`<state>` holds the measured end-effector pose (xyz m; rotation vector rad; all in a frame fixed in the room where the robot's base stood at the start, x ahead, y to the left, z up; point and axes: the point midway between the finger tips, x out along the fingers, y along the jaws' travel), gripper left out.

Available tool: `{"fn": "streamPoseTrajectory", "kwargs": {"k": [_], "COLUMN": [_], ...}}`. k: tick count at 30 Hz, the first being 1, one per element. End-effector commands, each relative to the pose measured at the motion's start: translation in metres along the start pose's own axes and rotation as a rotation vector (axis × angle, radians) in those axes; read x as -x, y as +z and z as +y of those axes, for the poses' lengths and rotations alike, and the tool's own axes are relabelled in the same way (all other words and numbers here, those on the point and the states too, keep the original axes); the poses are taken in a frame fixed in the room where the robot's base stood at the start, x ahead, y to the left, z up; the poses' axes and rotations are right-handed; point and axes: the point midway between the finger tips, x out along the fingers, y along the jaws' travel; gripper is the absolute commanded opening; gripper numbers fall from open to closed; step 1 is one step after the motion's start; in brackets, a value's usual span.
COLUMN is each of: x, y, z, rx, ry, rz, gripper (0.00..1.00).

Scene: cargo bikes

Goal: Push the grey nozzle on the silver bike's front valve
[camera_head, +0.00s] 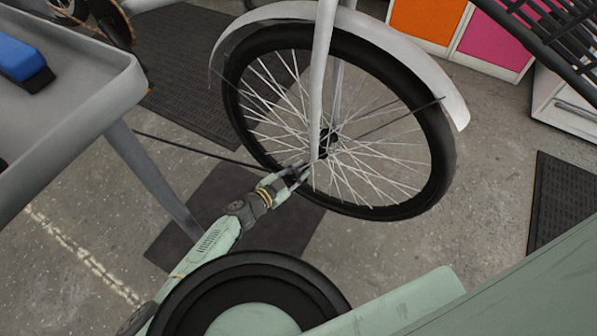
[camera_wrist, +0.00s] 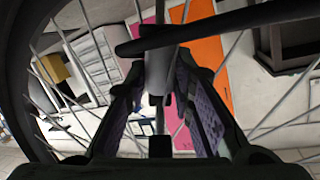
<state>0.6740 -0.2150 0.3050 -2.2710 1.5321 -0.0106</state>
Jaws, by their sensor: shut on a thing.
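The silver bike's front wheel (camera_head: 335,185) stands upright in the head view, with a black tyre, thin spokes and a silver fork (camera_head: 322,75). My gripper (camera_head: 300,174) is in front of its spokes, low and left of the hub. In the wrist view my gripper (camera_wrist: 157,98) has its two purple-padded fingers closed on a light grey piece that looks like the nozzle (camera_wrist: 157,75). A black bar (camera_wrist: 215,28) crosses just beyond the fingertips. The spokes and the curved wheel edge (camera_wrist: 22,75) surround them. I cannot make out the valve or whether the nozzle touches it.
A grey bench (camera_head: 75,115) with a blue object (camera_head: 22,60) stands at the left. A black hose (camera_head: 190,149) runs above the dark floor mats toward the wheel. Orange and pink cabinets (camera_head: 425,18) stand behind.

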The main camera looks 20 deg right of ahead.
Motion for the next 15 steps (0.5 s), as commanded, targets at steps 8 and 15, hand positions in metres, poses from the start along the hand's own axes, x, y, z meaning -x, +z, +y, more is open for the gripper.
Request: {"fn": "streamPoseTrajectory", "kwargs": {"k": [8, 15], "x": [-0.0006, -0.0009], "y": [0.0027, 0.0051], "z": [0.0, 0.0001], "rx": [0.0, 0.0], "ry": [0.0, 0.0], "rz": [0.001, 0.001], "gripper": [0.0, 0.0]}}
